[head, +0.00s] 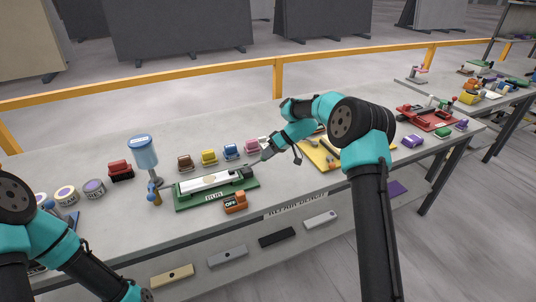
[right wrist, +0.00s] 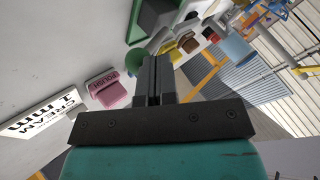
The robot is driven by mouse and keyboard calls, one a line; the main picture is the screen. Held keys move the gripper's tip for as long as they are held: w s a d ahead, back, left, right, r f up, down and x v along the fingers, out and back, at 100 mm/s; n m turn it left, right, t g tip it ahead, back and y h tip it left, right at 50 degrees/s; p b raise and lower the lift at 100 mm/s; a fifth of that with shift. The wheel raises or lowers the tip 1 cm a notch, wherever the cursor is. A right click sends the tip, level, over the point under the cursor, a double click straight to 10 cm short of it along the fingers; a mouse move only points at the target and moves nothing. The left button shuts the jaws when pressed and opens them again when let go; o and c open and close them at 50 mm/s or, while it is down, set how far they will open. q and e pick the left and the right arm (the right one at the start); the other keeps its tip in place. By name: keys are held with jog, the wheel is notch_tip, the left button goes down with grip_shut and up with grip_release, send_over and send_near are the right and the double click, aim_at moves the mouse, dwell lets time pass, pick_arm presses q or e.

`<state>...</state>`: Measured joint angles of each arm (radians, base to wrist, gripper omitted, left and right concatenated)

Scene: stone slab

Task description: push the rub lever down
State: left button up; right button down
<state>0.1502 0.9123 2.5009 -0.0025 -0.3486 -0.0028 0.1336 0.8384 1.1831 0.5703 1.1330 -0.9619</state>
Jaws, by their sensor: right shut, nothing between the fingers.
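The green base marked RUB (head: 217,194) sits on the bench and carries a white slab (head: 205,182). A dark block (head: 241,173) stands at its right end. My right gripper (head: 265,158) is shut and empty just to the right of that block. In the right wrist view the closed fingers (right wrist: 153,66) point towards the green base (right wrist: 136,22) and a dark grey block (right wrist: 157,17). A green round piece (right wrist: 134,61) shows beside the fingertips, partly hidden; I cannot tell whether it is the lever's knob or whether they touch. My left gripper is out of view.
An orange OFF switch (head: 235,203) stands in front of the base. A pink POLISH block (right wrist: 106,90) is close to my right fingers. Yellow (head: 209,156) and blue (head: 231,151) blocks stand behind, and a blue-topped dispenser (head: 145,151) to the left.

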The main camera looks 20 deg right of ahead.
jog(key=s+a+r+v, duration=0.1)
jog(key=v, duration=1)
jog(key=shift+s+r, duration=0.25)
jog(key=shift+r, duration=0.15)
